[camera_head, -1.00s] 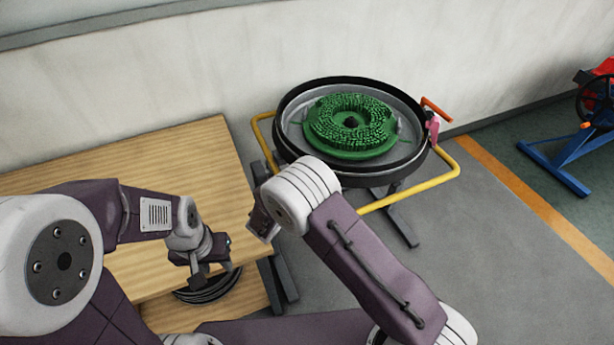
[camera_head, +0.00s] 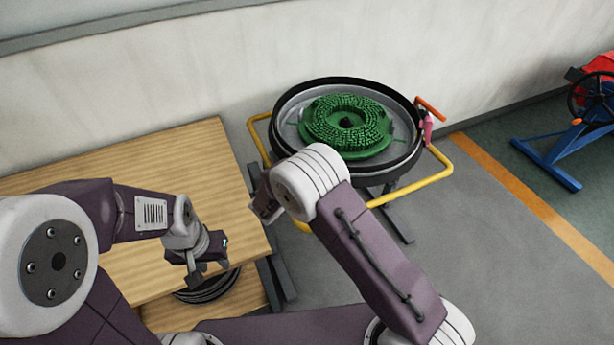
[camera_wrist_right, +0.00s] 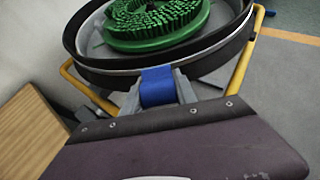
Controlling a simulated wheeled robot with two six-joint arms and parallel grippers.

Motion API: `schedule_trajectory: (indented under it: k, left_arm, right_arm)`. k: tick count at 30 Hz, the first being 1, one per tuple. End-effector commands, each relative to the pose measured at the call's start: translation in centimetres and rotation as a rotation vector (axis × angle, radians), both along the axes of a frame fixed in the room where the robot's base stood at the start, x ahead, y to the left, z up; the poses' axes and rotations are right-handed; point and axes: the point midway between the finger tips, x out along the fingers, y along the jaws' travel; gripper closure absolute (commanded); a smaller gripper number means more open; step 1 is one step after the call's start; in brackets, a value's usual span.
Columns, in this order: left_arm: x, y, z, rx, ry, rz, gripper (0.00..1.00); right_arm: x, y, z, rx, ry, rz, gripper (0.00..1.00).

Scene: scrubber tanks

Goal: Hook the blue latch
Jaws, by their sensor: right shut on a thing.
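The blue latch (camera_wrist_right: 157,87) shows in the right wrist view as a short wide blue piece, upright below the rim of the round tank (camera_wrist_right: 88,62). My right gripper (camera_wrist_right: 158,92) is shut on it, with a grey finger at each side. In the head view the tank (camera_head: 405,165) stands beyond my right arm, which hides the right gripper and the blue latch. My left gripper (camera_head: 208,265) is over the front right part of the wooden table, away from the tank; its finger gap is not clear.
A green round brush (camera_head: 348,125) lies in the tank. A yellow tube frame (camera_head: 425,188) surrounds it, with an orange handle (camera_head: 430,108) and a pink part (camera_head: 427,130) at its right. The wooden table (camera_head: 130,165) is bare at left. A blue stand (camera_head: 550,160) is far right.

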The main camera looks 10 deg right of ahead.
Motion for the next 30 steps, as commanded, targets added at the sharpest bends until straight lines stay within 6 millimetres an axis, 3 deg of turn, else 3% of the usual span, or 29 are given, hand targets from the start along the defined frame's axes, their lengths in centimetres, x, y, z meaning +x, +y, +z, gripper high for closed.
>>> schedule_trajectory:
  k: [1,2,3,4,14,24,30]
  left_arm:
    - [0.0,0.0,0.0,0.0,0.0,0.0,0.62]
    - [0.0,0.0,0.0,0.0,0.0,0.0,0.62]
    - [0.0,0.0,0.0,0.0,0.0,0.0,0.62]
    - [0.0,0.0,0.0,0.0,0.0,0.0,0.62]
    - [0.0,0.0,0.0,0.0,0.0,0.0,0.62]
    - [0.0,0.0,0.1,0.0,0.0,0.0,0.62]
    - [0.0,0.0,0.1,0.0,0.0,0.0,0.62]
  right_arm:
    - [0.1,-0.2,0.1,-0.003,-0.003,-0.003,1.0]
    - [0.1,-0.2,0.1,-0.003,-0.003,-0.003,0.57]
    - [0.1,-0.2,0.1,-0.003,-0.003,-0.003,0.46]
    - [0.1,-0.2,0.1,-0.002,-0.002,-0.003,0.44]
    - [-0.3,0.2,0.3,0.0,-0.002,0.0,0.44]
    - [-5.3,3.4,3.5,0.0,-0.003,0.001,0.44]
    - [-6.6,4.0,4.3,-0.001,-0.001,-0.002,0.44]
